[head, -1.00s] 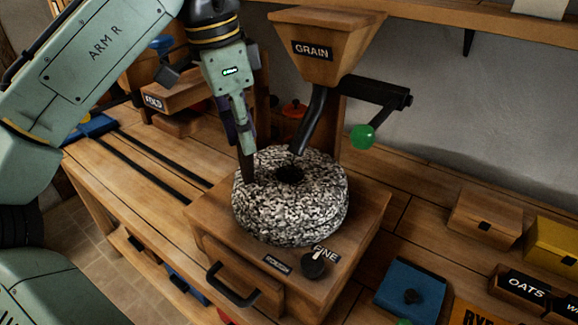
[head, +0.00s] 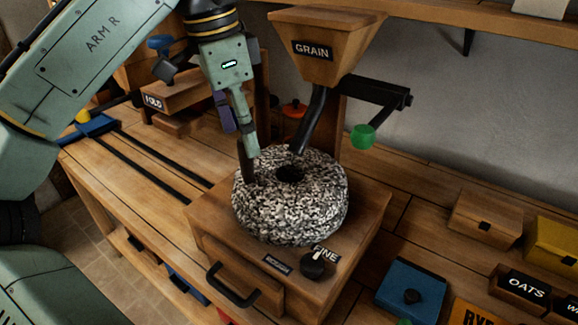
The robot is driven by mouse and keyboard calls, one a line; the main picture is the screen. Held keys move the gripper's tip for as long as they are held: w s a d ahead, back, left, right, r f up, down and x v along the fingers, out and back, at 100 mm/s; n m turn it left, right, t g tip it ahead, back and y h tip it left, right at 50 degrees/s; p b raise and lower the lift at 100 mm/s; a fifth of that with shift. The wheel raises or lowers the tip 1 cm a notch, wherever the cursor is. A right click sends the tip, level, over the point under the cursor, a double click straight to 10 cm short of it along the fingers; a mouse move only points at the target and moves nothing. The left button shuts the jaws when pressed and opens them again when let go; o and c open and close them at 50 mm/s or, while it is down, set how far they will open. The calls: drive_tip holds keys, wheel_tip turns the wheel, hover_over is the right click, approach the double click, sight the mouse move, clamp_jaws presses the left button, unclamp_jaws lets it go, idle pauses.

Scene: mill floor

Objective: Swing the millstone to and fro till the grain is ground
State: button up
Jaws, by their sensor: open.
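The speckled grey millstone (head: 300,208) sits on a wooden mill box (head: 366,218), with a dark hole in its top. A wooden peg (head: 246,163) stands up at the stone's left rear edge. My gripper (head: 247,155) points down at this peg from above. Its jaws are open and at the peg; whether they touch it I cannot tell. A wooden hopper (head: 325,45) labelled GRAIN stands behind, its black spout (head: 311,120) reaching down towards the hole. No grain shows in this view.
A black crank arm with a green knob (head: 362,137) sticks out right of the hopper. A dial (head: 313,264) marked FINE and a drawer with a black handle (head: 233,286) are at the box's front. A blue lidded box (head: 410,290) and an OATS bin (head: 523,290) stand right.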

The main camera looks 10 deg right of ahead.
wheel_tip(320, 180, up, 8)
idle(0.6)
